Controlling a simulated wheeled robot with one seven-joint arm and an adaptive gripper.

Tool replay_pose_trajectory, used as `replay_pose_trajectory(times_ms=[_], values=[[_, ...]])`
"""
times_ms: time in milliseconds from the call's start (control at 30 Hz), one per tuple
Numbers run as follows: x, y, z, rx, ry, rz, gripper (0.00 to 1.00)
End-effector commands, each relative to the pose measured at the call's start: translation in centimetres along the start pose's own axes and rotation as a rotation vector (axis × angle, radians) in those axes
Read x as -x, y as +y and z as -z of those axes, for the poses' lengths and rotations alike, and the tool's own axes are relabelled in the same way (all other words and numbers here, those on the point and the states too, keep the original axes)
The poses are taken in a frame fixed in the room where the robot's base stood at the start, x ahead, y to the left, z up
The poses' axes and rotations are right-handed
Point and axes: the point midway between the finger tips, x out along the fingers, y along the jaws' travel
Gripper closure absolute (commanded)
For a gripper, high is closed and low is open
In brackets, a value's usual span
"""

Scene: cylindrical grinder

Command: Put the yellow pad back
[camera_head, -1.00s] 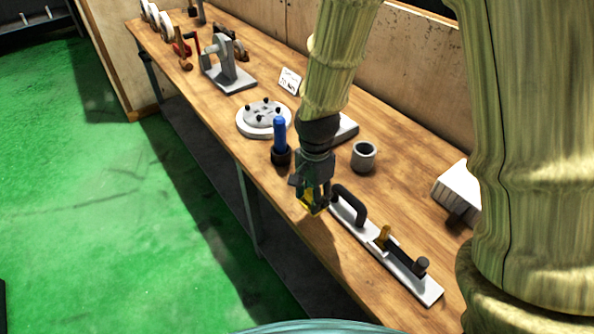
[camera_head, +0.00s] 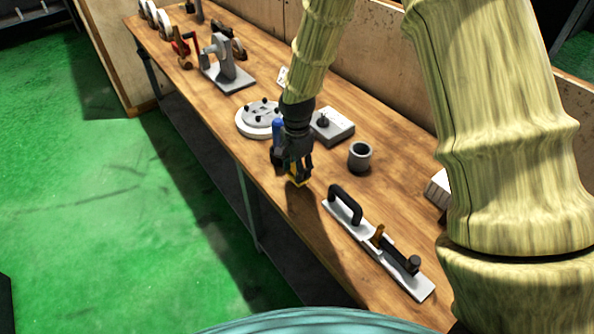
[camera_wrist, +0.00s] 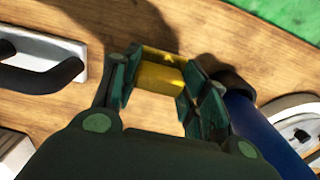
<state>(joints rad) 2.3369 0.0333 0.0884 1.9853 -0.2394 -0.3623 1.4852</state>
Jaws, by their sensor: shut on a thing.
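The yellow pad (camera_head: 297,180) is held between the fingertips of my gripper (camera_head: 294,172), over the front part of the wooden bench. In the wrist view the yellow pad (camera_wrist: 160,72) spans between the two dark green fingers of my gripper (camera_wrist: 158,80). I cannot tell whether the pad touches the bench top. Where the pad belongs is not clear from these views.
The wooden bench (camera_head: 390,165) holds a blue-handled tool (camera_head: 277,130) close beside my gripper. A round white plate with black knobs (camera_head: 262,117), a grey box with a knob (camera_head: 334,126), a grey cup (camera_head: 360,157) and a long plate with a black handle (camera_head: 380,262) stand around it.

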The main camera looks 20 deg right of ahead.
Motion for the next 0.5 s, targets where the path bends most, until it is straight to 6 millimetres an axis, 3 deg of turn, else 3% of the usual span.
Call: replay_pose_trajectory(times_ms=[233,500], values=[[-2.0,0.1,0.0,0.002,0.0,-0.002,0.75],[-2.3,0.1,0.0,0.001,0.0,-0.001,0.75]])
